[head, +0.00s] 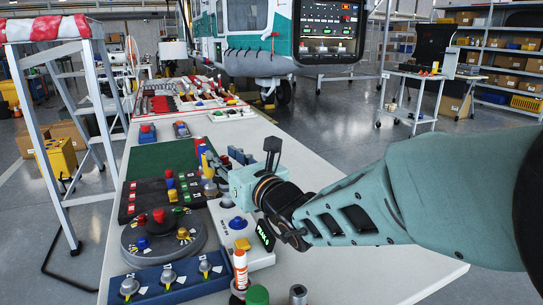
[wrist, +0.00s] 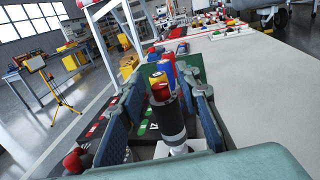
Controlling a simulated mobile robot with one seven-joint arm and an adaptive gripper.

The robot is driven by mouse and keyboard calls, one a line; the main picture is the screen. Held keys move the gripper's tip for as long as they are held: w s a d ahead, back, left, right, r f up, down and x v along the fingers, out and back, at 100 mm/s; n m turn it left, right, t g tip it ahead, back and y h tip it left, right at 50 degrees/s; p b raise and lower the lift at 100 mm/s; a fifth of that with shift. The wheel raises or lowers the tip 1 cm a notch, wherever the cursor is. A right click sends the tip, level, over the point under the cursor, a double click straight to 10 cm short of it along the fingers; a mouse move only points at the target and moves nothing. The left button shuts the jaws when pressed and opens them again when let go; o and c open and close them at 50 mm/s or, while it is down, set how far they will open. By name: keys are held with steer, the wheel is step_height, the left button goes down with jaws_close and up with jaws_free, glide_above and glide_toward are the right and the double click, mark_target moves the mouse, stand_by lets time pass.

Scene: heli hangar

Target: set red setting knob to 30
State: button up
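A red knob (head: 158,215) stands on a round grey panel beside a blue knob (head: 142,243) and a yellow knob (head: 183,235). A red-topped knob also shows at the lower left of the wrist view (wrist: 74,161); I cannot tell if it is the same one. My gripper (wrist: 165,110) is open, with its dark blue fingers on both sides of a black-and-silver post with a red top (wrist: 161,92). In the head view it hangs over the panels, right of the round one, its fingertips partly hidden. I cannot tell whether they touch the post. No dial reading is legible.
A dark button panel (head: 140,197) lies behind the round panel. The table's right side (head: 330,155) is clear. A metal frame (head: 85,120) stands at left.

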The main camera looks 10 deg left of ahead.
steer(key=shift+w+r+n+g+y, duration=0.1)
steer(key=shift+n+g+y, duration=0.2)
steer(key=shift+y, duration=0.1)
